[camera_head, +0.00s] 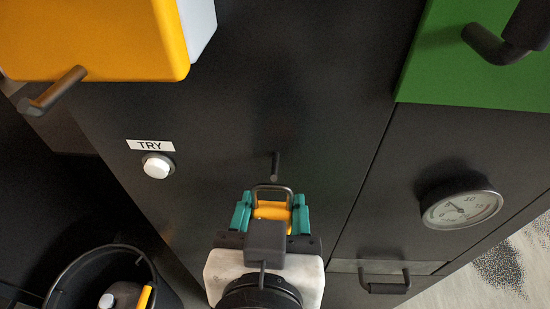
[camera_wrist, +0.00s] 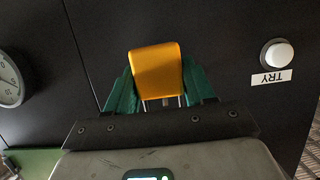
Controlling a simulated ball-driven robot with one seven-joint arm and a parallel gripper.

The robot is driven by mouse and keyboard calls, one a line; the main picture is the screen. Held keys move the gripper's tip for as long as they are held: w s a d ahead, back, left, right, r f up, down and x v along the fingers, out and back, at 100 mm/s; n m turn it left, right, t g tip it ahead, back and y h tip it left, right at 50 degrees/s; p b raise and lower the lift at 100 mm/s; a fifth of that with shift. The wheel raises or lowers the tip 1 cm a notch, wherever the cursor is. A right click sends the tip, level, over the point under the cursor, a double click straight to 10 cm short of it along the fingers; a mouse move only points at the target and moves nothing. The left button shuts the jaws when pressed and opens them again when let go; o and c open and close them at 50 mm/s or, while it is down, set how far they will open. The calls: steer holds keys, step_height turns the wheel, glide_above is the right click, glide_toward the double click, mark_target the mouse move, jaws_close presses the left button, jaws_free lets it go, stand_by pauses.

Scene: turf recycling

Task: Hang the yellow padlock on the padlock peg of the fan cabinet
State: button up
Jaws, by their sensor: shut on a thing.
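The yellow padlock (camera_head: 271,210) is held between the teal fingers of my gripper (camera_head: 271,213) in the head view. Its dark shackle loop points up the picture, close to a short dark peg (camera_head: 275,166) on the dark cabinet front (camera_head: 270,80). I cannot tell whether the shackle is around the peg or only in front of it. In the wrist view the padlock body (camera_wrist: 157,71) sits between the green fingers (camera_wrist: 160,88), and its shackle legs show partly below it. The peg is hidden in the wrist view.
A white TRY button (camera_head: 156,166) is left of the peg. A round gauge (camera_head: 461,206) and a bar handle (camera_head: 384,282) are at the right. A yellow box (camera_head: 110,35) and a green panel (camera_head: 490,75) with handles project above. A black bucket (camera_head: 62,283) stands lower left.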

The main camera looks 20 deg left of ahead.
steer(key=shift+w+a+p, duration=0.15)
steer(key=shift+w, duration=0.6)
steer(key=shift+w+a+p, duration=0.15)
steer(key=shift+w, duration=0.55)
stand_by(1.4)
